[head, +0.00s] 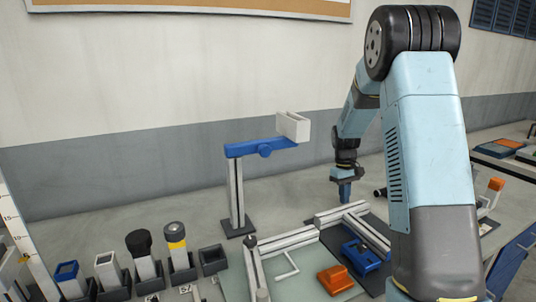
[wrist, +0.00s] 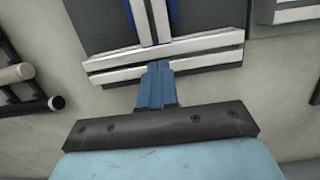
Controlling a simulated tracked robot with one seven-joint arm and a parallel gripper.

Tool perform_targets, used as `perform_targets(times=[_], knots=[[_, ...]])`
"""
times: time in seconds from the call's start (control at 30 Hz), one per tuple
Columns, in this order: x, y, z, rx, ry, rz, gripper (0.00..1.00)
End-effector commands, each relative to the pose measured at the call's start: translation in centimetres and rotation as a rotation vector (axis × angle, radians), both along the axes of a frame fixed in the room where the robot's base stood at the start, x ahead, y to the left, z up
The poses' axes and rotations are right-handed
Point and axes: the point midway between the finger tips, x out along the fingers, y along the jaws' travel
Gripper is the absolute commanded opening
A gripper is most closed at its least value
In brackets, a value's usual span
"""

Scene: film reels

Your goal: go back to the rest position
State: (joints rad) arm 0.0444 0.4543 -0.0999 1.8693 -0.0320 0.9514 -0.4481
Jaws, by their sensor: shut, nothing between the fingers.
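My gripper (head: 345,192) hangs from my light-blue arm, right of the middle in the head view. Its blue fingers point down. In the wrist view the blue fingers of my gripper (wrist: 156,84) are together with nothing between them. They are in front of a white double rail (wrist: 205,44) in that view; I cannot tell the gap between them.
A blue stand (head: 262,148) with a white box (head: 293,126) rises left of my gripper. Several holders with upright parts (head: 108,270) line the front left. The grey surface behind is clear.

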Motion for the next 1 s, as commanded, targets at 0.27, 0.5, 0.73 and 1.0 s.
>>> perform_targets(times=[0.27, 0.5, 0.73, 1.0], knots=[[-4.1, 1.9, 7.4, 0.006, -0.109, -0.054, 0.00], [-8.7, 3.6, 12.8, 0.017, -0.202, -0.101, 0.00], [-13.6, 5.1, 16.9, 0.029, -0.290, -0.146, 0.00], [-19.7, 6.6, 20.3, 0.048, -0.391, -0.196, 0.00]])
